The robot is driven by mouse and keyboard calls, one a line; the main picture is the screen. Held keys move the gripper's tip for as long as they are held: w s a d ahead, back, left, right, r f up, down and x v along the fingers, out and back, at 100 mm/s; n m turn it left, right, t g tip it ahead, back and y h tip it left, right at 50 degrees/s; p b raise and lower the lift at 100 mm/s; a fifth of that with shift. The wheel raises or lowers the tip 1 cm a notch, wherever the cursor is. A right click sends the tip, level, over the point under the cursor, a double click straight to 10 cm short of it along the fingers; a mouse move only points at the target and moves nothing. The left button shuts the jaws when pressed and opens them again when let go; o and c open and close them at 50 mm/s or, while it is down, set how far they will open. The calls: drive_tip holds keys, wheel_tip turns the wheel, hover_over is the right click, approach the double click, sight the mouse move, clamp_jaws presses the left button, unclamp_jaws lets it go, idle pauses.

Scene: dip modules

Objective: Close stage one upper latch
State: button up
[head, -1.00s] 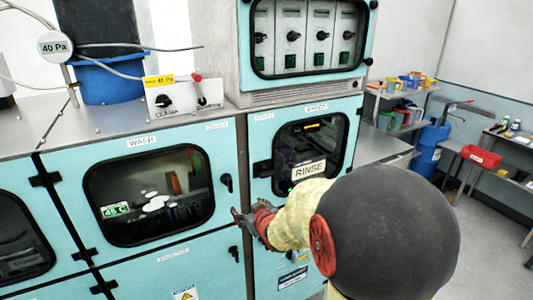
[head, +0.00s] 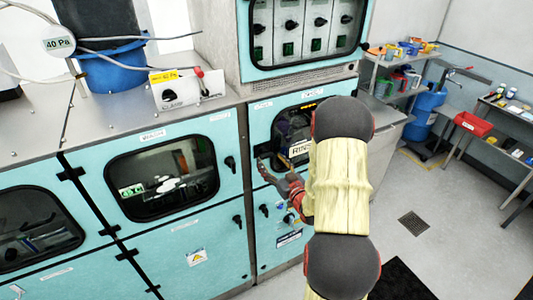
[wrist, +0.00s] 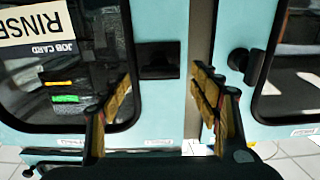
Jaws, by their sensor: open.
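The wash door (head: 206,192) is a teal panel with a dark window. Its upper latch (head: 230,163) is a black handle at the door's right edge; it also shows in the wrist view (wrist: 241,62), right of my fingers. I cannot tell whether it is engaged. A lower latch (head: 237,221) sits on the panel below. My gripper (head: 270,170) is open and empty in front of the rinse door's left edge, right of the upper latch and apart from it. In the wrist view my gripper (wrist: 163,88) has both fingers spread, with nothing between them.
The rinse door (head: 259,125) is partly hidden by my arm; its black hinge (wrist: 158,60) lies ahead of my fingers. Several knobs (head: 289,218) are on the panel below. A blue bucket (head: 113,68) stands on the steel top.

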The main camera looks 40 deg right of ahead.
sight(268, 157)
drive_tip(key=shift+p+x, duration=0.5)
drive_tip(key=shift+x, duration=1.7)
drive_tip(key=c, duration=1.1)
drive_tip(key=shift+c, duration=0.3)
